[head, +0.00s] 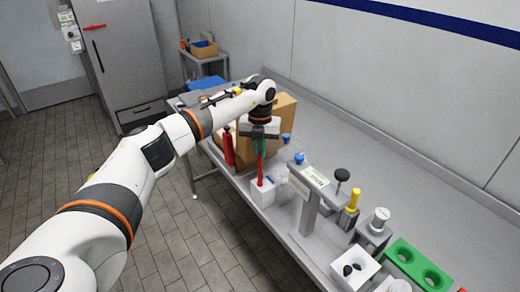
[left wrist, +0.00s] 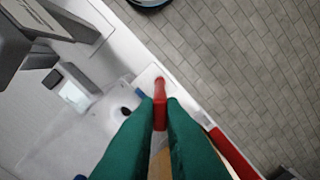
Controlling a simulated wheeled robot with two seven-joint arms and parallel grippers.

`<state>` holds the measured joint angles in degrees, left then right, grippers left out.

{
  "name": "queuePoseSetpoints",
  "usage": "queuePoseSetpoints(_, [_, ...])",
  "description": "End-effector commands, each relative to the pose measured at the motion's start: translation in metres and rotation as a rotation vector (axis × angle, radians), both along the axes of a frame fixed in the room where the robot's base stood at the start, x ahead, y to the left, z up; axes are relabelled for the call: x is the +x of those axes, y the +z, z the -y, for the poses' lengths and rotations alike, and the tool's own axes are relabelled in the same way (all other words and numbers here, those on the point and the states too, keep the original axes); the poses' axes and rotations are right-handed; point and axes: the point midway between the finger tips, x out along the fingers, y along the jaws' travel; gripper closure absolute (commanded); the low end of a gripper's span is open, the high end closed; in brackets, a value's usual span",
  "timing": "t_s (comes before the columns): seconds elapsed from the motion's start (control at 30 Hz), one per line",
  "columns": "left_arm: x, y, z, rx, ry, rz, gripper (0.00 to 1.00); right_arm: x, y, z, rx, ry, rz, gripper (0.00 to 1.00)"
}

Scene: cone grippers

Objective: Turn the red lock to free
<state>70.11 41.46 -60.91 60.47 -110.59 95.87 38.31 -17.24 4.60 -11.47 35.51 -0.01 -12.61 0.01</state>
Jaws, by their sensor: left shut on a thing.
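A red upright bar (head: 260,172), which I take to be the red lock, rises from a white block (head: 262,194) near the table's front edge. My left gripper (head: 260,148) points down with its green fingers shut on the bar's upper part. In the left wrist view the red bar (left wrist: 160,112) sits between the two green fingertips, and its far end bends over the white block (left wrist: 148,76). Which way the lock is set cannot be told. My right gripper is not in view.
A red cylinder (head: 228,147) stands just left of the gripper, and a brown cardboard box (head: 283,112) is behind it. Right of the block are clear vessels with blue caps (head: 299,158), a grey stand (head: 310,205) and a green holder (head: 418,265).

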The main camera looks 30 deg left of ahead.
Motion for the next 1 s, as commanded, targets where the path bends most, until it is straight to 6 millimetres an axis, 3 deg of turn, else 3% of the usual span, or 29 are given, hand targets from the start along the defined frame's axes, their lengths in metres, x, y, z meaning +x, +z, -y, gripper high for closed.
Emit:
queuePoseSetpoints(0.6, [0.0014, 0.0030, -0.0008, 0.000, 0.554, 0.007, 1.00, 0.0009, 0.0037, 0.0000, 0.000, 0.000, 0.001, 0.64])
queuePoseSetpoints(1.0, [0.0016, 0.0030, -0.0009, -0.001, 0.743, 0.007, 1.00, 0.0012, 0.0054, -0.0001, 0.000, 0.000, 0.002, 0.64])
